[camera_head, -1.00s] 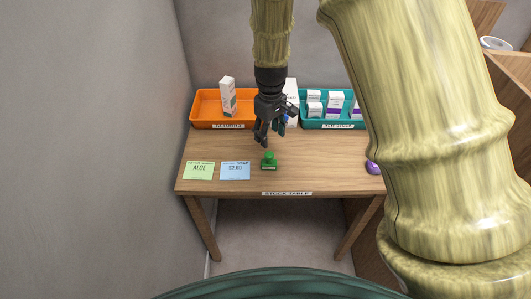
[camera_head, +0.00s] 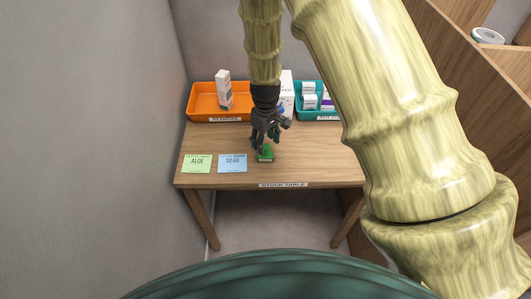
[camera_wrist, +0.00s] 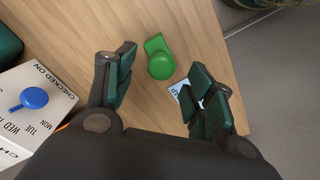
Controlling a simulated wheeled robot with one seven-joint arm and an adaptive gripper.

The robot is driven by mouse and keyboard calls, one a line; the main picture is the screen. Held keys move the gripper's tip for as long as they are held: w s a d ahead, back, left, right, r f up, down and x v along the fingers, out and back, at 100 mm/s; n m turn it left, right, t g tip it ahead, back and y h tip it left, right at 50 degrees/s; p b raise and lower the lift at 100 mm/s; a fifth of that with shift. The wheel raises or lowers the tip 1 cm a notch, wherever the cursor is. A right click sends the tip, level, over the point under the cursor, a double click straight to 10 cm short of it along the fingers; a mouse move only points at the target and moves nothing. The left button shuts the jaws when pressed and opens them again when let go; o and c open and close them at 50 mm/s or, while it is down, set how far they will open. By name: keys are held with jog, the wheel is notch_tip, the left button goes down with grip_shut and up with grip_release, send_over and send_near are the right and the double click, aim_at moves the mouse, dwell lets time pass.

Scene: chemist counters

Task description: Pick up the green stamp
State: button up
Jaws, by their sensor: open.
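The green stamp (camera_head: 265,154) stands on the wooden stock table (camera_head: 310,165), near its front edge. In the wrist view the green stamp (camera_wrist: 160,60) lies ahead of and roughly between the fingertips, with bare wood around it. My gripper (camera_head: 263,141) is just above the stamp and partly overlaps it in the head view. In the wrist view my gripper (camera_wrist: 165,85) has its two dark green finger pads spread apart with nothing between them. I cannot tell the exact gap between fingertips and stamp.
An orange bin (camera_head: 203,103) and a teal bin (camera_head: 318,114) with boxes stand at the back. A green card (camera_head: 197,164) and a blue card (camera_head: 232,163) lie left of the stamp.

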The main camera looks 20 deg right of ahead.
aim_at(266, 146)
jog(key=shift+f+p, duration=0.75)
jog(key=shift+f, duration=1)
jog(key=shift+s, duration=0.1)
jog(key=c, duration=1.2)
